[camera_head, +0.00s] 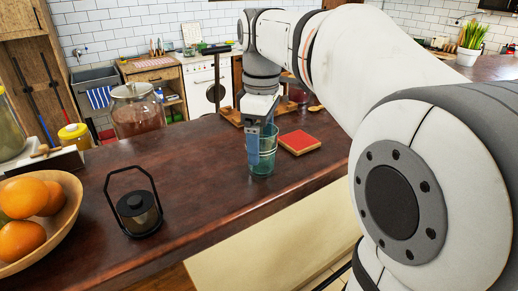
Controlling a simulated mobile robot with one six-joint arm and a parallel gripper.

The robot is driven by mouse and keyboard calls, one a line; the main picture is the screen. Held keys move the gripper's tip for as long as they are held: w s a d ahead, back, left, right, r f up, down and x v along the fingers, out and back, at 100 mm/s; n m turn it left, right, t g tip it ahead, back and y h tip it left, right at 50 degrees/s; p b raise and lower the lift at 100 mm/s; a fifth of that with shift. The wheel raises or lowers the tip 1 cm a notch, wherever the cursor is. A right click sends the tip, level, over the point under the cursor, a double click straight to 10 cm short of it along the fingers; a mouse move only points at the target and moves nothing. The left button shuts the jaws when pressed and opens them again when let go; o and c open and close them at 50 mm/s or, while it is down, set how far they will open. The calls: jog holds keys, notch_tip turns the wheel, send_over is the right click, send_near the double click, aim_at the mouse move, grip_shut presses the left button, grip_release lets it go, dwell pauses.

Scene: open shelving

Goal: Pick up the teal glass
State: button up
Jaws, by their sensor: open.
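The teal glass (262,164) stands upright on the dark wooden counter (190,181), near its front edge. My gripper (262,150) points down at the glass from above, with its fingers overlapping the glass's upper part in the picture. The jaws are open. I cannot tell whether a finger is inside the glass or in front of it, or whether they touch. My arm comes in from the right and covers much of that side.
A red-topped square block (299,141) lies close to the right of the glass. A black lantern (138,213) with a raised handle stands to the left. A wooden bowl of oranges (62,226), a glass jar (137,112) and a yellow-lidded jar (75,136) are farther left. The counter between lantern and glass is clear.

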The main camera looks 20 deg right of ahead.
jog(key=shift+f, duration=0.2)
jog(key=c, duration=1.2)
